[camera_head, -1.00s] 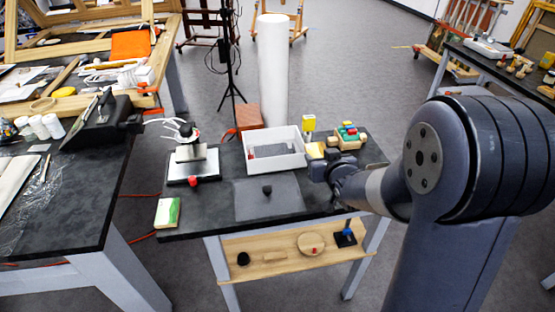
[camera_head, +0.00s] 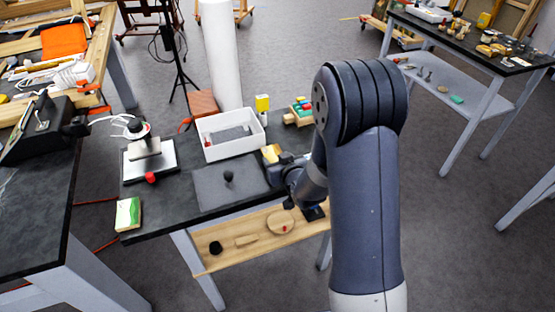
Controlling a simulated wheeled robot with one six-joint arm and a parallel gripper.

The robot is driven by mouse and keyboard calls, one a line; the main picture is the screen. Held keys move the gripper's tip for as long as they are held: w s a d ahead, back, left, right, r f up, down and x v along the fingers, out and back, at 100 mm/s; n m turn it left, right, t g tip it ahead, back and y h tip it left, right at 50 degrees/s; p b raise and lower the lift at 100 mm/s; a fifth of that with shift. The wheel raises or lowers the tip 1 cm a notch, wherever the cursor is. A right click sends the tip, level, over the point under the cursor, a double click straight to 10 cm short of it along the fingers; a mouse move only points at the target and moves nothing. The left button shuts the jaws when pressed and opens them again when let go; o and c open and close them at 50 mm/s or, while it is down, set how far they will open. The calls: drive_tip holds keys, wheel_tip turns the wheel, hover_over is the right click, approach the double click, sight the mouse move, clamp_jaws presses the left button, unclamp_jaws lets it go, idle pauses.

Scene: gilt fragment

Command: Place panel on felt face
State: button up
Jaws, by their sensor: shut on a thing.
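My gripper (camera_head: 277,166) is at the right part of the dark table, beside the front right corner of the white tray. It is shut on a small pale yellow panel (camera_head: 271,152), partly hidden by the jaws. A flat grey mat (camera_head: 208,189) with a black knob (camera_head: 228,177) on it lies left of my gripper. Another grey rectangle (camera_head: 231,133) lies inside the white tray (camera_head: 233,152). I cannot tell which of these grey surfaces is the felt face.
A stand with a red knob (camera_head: 151,178) and a green and cream block (camera_head: 128,213) are on the table's left. A yellow-topped post (camera_head: 262,104) and coloured blocks (camera_head: 302,110) stand behind my gripper. A wooden shelf (camera_head: 230,252) is below.

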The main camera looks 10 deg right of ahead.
drive_tip(key=shift+f, duration=0.1)
drive_tip(key=o, duration=1)
drive_tip(key=shift+c, duration=0.2)
